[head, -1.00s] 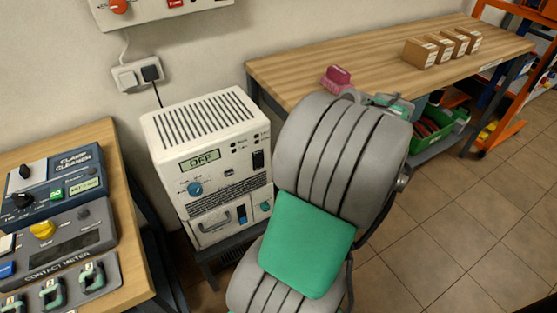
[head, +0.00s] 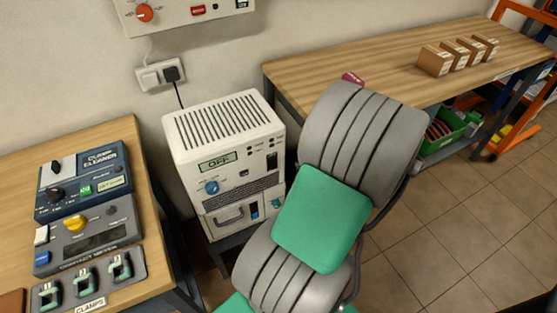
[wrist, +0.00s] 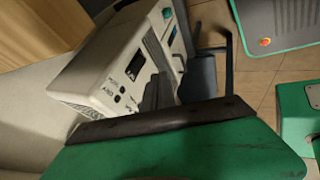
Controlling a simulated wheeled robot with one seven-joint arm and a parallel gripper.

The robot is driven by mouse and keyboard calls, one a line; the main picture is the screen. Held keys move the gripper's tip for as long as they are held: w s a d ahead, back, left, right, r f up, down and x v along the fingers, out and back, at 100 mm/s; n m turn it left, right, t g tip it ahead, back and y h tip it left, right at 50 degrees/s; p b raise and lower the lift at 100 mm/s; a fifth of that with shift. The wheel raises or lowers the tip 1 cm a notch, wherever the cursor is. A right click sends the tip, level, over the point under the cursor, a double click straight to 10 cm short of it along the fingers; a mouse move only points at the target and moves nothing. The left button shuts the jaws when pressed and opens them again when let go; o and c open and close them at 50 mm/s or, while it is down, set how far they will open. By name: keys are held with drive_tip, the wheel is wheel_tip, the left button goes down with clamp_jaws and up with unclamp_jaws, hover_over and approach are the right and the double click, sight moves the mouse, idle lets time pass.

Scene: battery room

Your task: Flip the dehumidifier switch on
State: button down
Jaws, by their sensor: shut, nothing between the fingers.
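The dehumidifier (head: 225,125) is a cream box with a slotted top, left of my arm in the head view. Its display (head: 218,162) reads OFF. A dark rocker switch (head: 272,161) sits at the right of its front panel, with a blue knob (head: 211,187) at the left. In the wrist view the dehumidifier (wrist: 95,70) appears turned on its side, with the black switch (wrist: 135,66) facing my gripper. My gripper (wrist: 160,88) is shut and empty, its dark fingers close to the panel near the switch. Contact cannot be told. My arm hides the gripper in the head view.
A bench with a clamp cleaner (head: 85,180) and contact meter (head: 88,235) stands at the left. A wooden table (head: 390,65) with several small boxes stands behind my arm. A wall socket (head: 160,75) with a plugged cable is above the dehumidifier. Tiled floor is free at right.

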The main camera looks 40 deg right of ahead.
sight(273, 163)
drive_tip(key=shift+s+d+f, duration=0.1)
drive_tip(key=w+f, duration=0.5)
drive_tip(key=w, duration=0.1)
drive_tip(key=w+a+f, duration=0.1)
drive_tip(key=w+f, duration=0.2)
drive_tip(key=shift+f, duration=0.3)
drive_tip(key=shift+w+f, duration=0.1)
